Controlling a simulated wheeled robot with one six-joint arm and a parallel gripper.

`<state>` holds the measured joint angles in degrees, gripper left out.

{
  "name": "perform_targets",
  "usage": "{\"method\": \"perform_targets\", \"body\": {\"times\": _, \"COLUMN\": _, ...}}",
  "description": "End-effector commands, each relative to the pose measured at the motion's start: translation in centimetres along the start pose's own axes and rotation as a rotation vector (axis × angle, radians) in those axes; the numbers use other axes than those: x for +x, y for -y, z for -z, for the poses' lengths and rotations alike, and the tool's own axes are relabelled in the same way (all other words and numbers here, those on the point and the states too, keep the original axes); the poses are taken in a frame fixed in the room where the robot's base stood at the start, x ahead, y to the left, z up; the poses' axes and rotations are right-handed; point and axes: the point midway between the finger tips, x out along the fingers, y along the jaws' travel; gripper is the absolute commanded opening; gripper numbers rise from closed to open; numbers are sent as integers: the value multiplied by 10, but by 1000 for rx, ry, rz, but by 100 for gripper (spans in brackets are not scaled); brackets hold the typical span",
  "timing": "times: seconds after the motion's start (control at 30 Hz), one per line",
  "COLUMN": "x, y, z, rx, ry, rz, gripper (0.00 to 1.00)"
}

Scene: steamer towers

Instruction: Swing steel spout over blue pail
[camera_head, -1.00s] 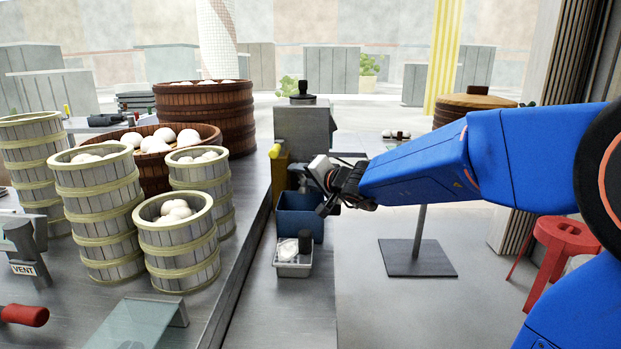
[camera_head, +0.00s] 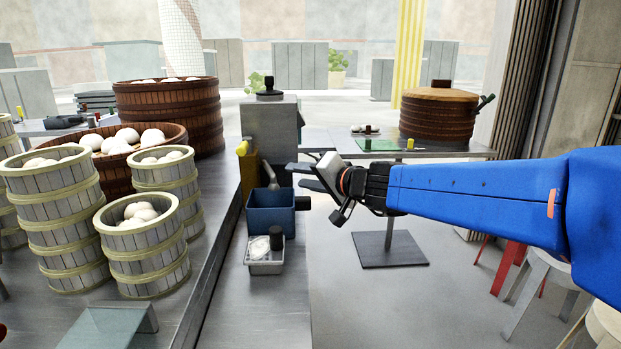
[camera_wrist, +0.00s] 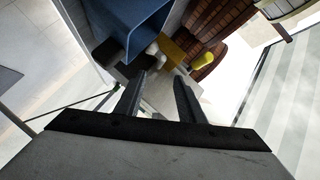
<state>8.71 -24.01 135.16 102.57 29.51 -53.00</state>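The blue pail (camera_head: 271,218) stands on the steel counter strip in the head view; its open top shows at the top of the wrist view (camera_wrist: 128,22). A grey steel spout (camera_head: 269,174) shows just behind the pail's back rim; whether its end is over the pail I cannot tell. A pale rounded piece, perhaps the spout (camera_wrist: 153,48), shows beside the pail in the wrist view. My gripper (camera_head: 297,175) is right of the spout and above the pail's right side, fingers pointing left. Its fingers (camera_wrist: 159,80) are apart with nothing between them.
A grey steel box (camera_head: 268,135) with a black knob stands behind the pail. A yellow piece (camera_head: 247,170) is at its left. A white basket (camera_head: 264,262) sits in front of the pail. Steamer towers (camera_head: 146,250) crowd the left. Floor at right is partly open.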

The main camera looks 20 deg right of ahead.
Motion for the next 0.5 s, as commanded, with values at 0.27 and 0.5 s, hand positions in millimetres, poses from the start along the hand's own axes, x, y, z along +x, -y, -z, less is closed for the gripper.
{"method": "perform_targets", "body": {"times": 0.27, "x": -27, "y": -1, "z": 0, "rx": 0, "ry": -2, "rz": -1, "gripper": 36}}
{"method": "perform_targets", "body": {"times": 0.5, "x": -31, "y": -1, "z": 0, "rx": 0, "ry": 0, "rz": -1, "gripper": 36}}
